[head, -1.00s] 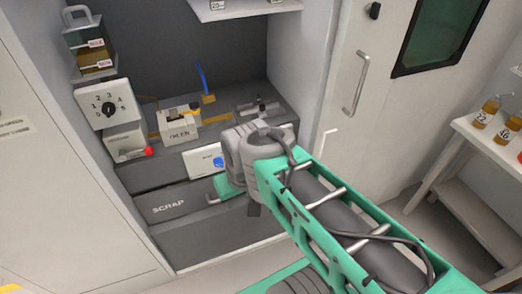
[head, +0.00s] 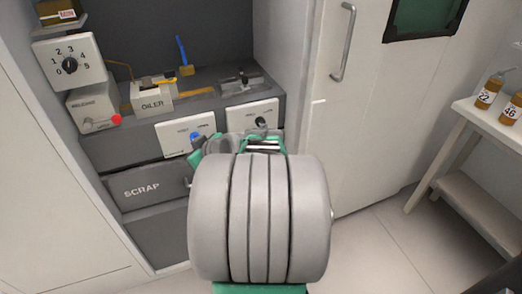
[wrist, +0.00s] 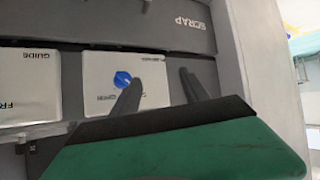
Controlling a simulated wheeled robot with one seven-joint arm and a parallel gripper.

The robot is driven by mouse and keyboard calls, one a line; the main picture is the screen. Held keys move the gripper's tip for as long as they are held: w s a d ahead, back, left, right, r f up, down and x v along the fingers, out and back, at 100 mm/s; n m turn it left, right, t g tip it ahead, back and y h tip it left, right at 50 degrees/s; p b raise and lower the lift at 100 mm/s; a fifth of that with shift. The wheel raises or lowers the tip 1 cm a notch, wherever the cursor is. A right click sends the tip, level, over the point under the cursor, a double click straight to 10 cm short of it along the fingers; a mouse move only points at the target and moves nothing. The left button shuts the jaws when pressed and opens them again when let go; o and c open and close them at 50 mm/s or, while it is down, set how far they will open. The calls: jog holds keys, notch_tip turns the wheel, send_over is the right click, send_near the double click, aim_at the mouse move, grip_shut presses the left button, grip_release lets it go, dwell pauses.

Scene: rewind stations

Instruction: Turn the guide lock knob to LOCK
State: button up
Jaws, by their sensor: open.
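The guide plate (head: 252,115) is a white panel on the front of the grey bench, with a small black knob (head: 262,123) in the head view. Its pointing direction is too small to read. In the wrist view, which is upside down, the plate marked GUIDE (wrist: 28,95) is at the left edge and its knob does not show. My gripper (wrist: 159,76) is open, its two dark fingers apart with nothing between them. The left finger overlaps the neighbouring plate beside a blue knob (wrist: 122,80). In the head view my arm hides most of the gripper.
The blue-knob plate (head: 180,137) is left of the guide plate. Below is the SCRAP drawer (head: 145,188). An oiler (head: 153,97), a box with a red button (head: 100,110) and a numbered dial (head: 69,62) stand left. A cabinet side wall rises at right.

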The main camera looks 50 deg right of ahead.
jog(key=s+d+f+m+t+h+b, duration=0.1)
jog(key=s+d+f+t+h+b, duration=0.15)
jog(key=d, duration=0.55)
jog(key=s+d+f+m+t+h+b, duration=0.1)
jog(key=s+d+f+m+h+b, duration=0.15)
jog(key=d, duration=0.45)
jog(key=m+h+b, duration=0.1)
jog(key=h+b, duration=0.1)
jog(key=h, duration=0.2)
send_near(262, 125)
jog(key=w+d, duration=0.1)
jog(key=shift+t, duration=0.35)
jog(key=x, duration=0.7)
jog(key=shift+f, duration=0.3)
jog(key=shift+w+d, duration=0.2)
jog(key=shift+w, duration=0.1)
grip_shut()
